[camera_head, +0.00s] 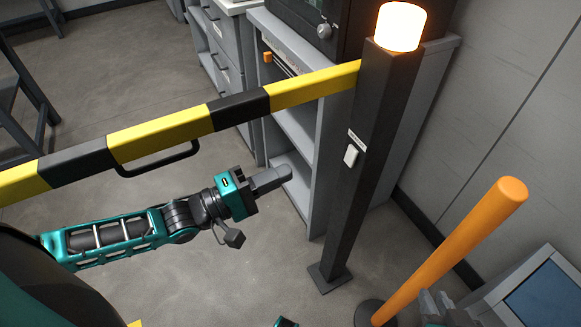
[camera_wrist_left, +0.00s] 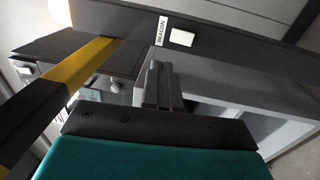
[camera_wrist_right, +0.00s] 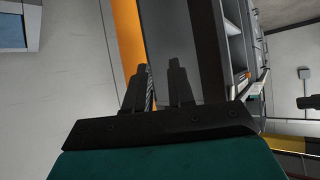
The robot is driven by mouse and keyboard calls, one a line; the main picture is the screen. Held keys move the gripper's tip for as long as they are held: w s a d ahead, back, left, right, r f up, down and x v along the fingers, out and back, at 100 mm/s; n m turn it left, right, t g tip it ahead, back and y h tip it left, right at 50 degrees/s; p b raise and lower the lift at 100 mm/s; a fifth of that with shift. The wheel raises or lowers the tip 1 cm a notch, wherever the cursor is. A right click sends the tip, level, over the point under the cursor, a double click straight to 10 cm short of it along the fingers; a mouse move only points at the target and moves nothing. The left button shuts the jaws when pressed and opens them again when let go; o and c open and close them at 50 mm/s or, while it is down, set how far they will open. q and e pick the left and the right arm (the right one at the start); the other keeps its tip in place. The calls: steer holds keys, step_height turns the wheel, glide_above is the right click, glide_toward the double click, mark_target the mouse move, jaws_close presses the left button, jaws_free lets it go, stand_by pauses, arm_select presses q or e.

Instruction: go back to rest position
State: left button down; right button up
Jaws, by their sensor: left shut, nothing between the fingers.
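My left gripper (camera_head: 270,179) is in the middle of the head view, below the striped barrier and left of the dark post. Its fingers (camera_wrist_left: 164,88) are together and empty in the left wrist view. My right gripper (camera_head: 439,303) shows only in part at the lower right of the head view, by the orange pole. In the right wrist view its two fingers (camera_wrist_right: 160,90) stand apart with a gap, and I see nothing held between them. Most of the right arm is out of view.
A yellow and black barrier (camera_head: 165,128) reaches a dark post (camera_head: 365,160) with a lit lamp (camera_head: 400,27) and a white switch (camera_head: 350,156). An orange pole (camera_head: 450,250) leans across the right. A grey shelf unit (camera_head: 295,125) stands behind. Bare floor (camera_head: 110,60) lies beyond the barrier.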

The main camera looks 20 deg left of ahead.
steer(key=shift+r, duration=0.1)
stand_by(0.5)
